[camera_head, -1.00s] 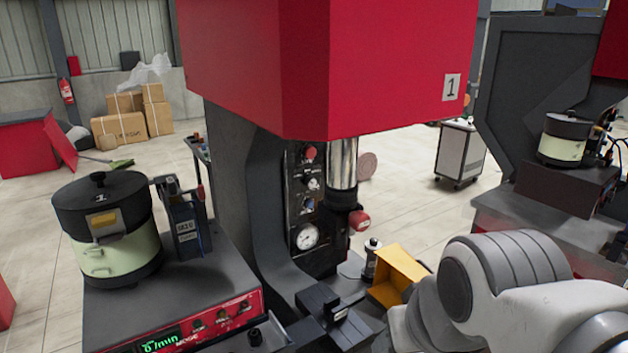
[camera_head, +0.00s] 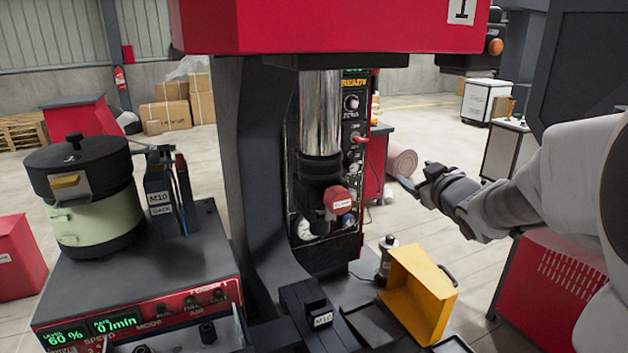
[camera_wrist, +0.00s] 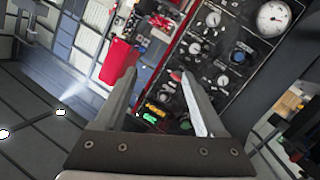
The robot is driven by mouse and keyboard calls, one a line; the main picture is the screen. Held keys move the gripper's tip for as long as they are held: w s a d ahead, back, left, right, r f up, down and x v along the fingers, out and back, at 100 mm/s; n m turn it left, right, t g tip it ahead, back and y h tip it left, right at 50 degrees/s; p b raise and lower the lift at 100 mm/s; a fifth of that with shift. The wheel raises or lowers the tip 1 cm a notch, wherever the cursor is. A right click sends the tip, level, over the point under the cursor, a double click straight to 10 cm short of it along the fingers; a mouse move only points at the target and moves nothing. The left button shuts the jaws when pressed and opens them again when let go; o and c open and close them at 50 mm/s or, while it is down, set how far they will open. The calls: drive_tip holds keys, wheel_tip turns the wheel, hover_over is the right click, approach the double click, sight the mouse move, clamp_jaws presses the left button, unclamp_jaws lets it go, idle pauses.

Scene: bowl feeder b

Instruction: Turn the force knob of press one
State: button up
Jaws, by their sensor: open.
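Press one (camera_head: 330,22) is the red machine marked 1 in the head view. Its dark control panel (camera_head: 353,135) stands behind the steel ram (camera_head: 320,110), which hides part of it. A round knob (camera_head: 352,102) sits under the lit READY display. The panel (camera_wrist: 205,52) also shows in the wrist view, with several dials and knobs; their labels are too small to read, so I cannot tell which is the force knob. My gripper (camera_head: 415,183) is right of the press, apart from the panel. In the wrist view my gripper (camera_wrist: 157,75) is open and empty.
A red clamp knob (camera_head: 338,199) juts out below the ram. A yellow bin (camera_head: 420,290) and a dark canister (camera_head: 386,258) stand low in front. The bowl feeder (camera_head: 85,190) is at left. Open floor lies right of the press.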

drive_tip(key=w+a+f+n+y+b, duration=0.2)
drive_tip(key=w+f+n+y, duration=0.15)
drive_tip(key=f+y, duration=0.25)
drive_tip(key=n+p, duration=0.1)
drive_tip(key=p, duration=0.1)
approach(354, 168)
drive_tip(key=shift+y, duration=0.3)
drive_tip(key=x, duration=0.9)
drive_tip(key=shift+w+d, duration=0.15)
drive_tip(key=shift+c, duration=0.2)
clamp_jaws()
